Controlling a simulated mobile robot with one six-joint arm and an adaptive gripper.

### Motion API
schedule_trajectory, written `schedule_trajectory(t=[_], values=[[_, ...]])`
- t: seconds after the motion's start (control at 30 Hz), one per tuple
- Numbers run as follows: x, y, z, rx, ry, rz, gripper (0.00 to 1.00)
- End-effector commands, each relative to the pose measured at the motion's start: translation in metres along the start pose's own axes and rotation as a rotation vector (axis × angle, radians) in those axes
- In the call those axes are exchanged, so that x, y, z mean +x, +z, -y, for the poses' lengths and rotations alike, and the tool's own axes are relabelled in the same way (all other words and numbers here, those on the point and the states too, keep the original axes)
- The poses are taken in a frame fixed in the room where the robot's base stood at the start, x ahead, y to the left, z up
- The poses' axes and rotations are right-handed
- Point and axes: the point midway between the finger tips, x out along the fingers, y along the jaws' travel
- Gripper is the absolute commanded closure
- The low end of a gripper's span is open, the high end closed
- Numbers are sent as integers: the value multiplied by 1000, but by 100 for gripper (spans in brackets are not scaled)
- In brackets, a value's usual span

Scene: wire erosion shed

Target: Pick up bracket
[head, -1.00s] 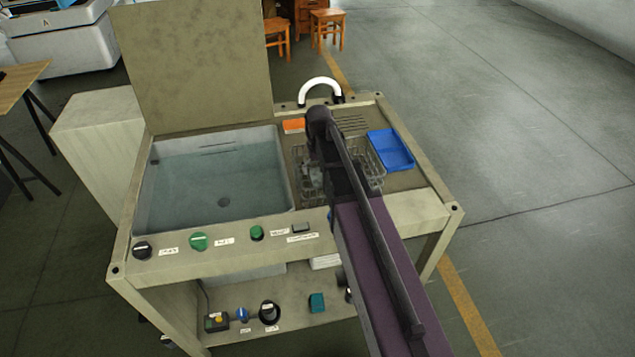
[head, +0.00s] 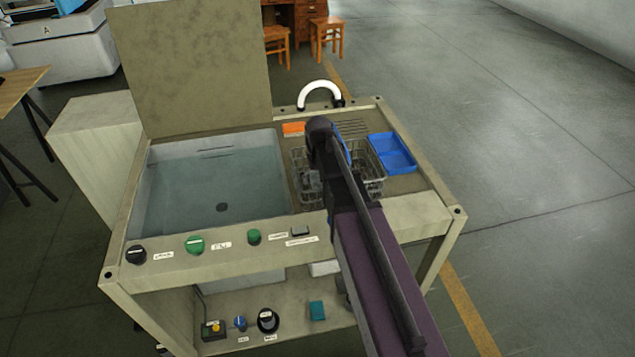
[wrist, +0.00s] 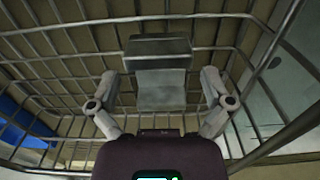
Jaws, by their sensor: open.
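The bracket (wrist: 160,88) is a grey angled piece with two flat faces, in the wire basket in the wrist view. My gripper (wrist: 160,80) is open, with one finger on each side of the bracket and a visible gap at both sides. The wire basket (head: 375,172) stands on the right part of the bench top in the head view, and its mesh fills most of the wrist view (wrist: 75,48). In the head view my arm hides much of the basket, and I cannot make out the bracket there.
A water-filled basin (head: 215,175) with a raised lid (head: 195,65) is left of the basket. A blue tray (head: 392,152) is to its right. An orange block (head: 293,128) and a white curved pipe (head: 320,90) are behind. Knobs line the front panel (head: 200,262).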

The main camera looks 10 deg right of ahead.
Motion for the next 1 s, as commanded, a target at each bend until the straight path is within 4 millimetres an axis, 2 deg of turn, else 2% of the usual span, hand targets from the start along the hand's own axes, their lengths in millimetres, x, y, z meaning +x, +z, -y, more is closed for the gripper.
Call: schedule_trajectory(t=[0.1, 0.4, 0.43, 0.77, 1.0], values=[[0, 0, 0, 0, 0, 0, 3], [0, 0, 0, -1, 0, 0, 92], [0, 0, 0, -1, 0, 0, 96], [-1, 0, 1, -1, 0, 0, 96], [-8, 0, 1, -1, 0, 0, 96]])
